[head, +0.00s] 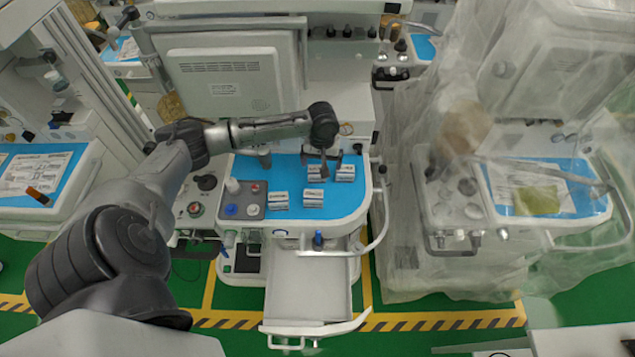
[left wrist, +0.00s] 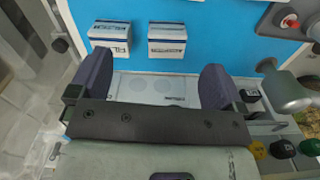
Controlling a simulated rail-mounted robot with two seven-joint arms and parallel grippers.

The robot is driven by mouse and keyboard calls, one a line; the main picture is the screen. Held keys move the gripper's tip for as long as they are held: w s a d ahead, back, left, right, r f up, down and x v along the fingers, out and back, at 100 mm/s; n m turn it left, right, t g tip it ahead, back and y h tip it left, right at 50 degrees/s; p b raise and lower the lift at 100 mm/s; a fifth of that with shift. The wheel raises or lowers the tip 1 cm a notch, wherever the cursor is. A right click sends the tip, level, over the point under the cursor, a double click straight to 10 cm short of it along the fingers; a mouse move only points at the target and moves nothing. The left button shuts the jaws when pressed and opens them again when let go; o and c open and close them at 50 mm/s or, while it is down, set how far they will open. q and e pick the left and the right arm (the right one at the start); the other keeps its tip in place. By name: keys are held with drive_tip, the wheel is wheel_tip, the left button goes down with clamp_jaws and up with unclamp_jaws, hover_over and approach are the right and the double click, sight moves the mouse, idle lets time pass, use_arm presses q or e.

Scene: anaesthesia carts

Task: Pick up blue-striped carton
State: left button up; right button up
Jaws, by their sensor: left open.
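Several small white cartons with dark blue bands and print lie on the blue mat of the middle cart. Two are at the back, a back-left carton (head: 315,173) and a back-right carton (head: 346,173); two are nearer the front, a front-left carton (head: 278,201) and a front-middle carton (head: 313,198). My left gripper (head: 321,158) is open above the back of the mat, partly covering the back-left carton. In the left wrist view two cartons, left (left wrist: 109,37) and right (left wrist: 166,40), lie beyond the open fingers (left wrist: 157,86), with no carton between them. My right gripper is out of view.
A white rail (head: 383,215) curves round the cart's right side. A plastic-draped cart (head: 500,200) stands to the right. The mat (head: 345,205) is clear at front right.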

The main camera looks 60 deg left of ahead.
sight(317, 174)
use_arm(q)
drive_tip(key=shift+n, duration=0.9)
drive_tip(key=a+f, duration=0.1)
drive_tip(key=f, duration=0.1)
drive_tip(key=a+f+b, duration=0.1)
drive_tip(key=f, duration=0.1)
drive_tip(key=a+f, duration=0.1)
drive_tip(key=f, duration=0.1)
drive_tip(key=shift+w+f, duration=0.1)
drive_tip(key=shift+w, duration=0.15)
drive_tip(key=shift+f, duration=0.8)
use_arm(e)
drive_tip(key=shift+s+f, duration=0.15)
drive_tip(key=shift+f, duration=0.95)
use_arm(q)
drive_tip(key=f, duration=0.2)
drive_tip(key=f+b, duration=0.1)
drive_tip(key=f, duration=0.1)
drive_tip(key=shift+s+d+f, duration=0.1)
drive_tip(key=shift+s+f, duration=0.1)
drive_tip(key=shift+f, duration=0.3)
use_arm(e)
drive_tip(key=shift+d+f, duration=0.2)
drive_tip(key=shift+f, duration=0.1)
use_arm(q)
drive_tip(key=shift+c, duration=0.4)
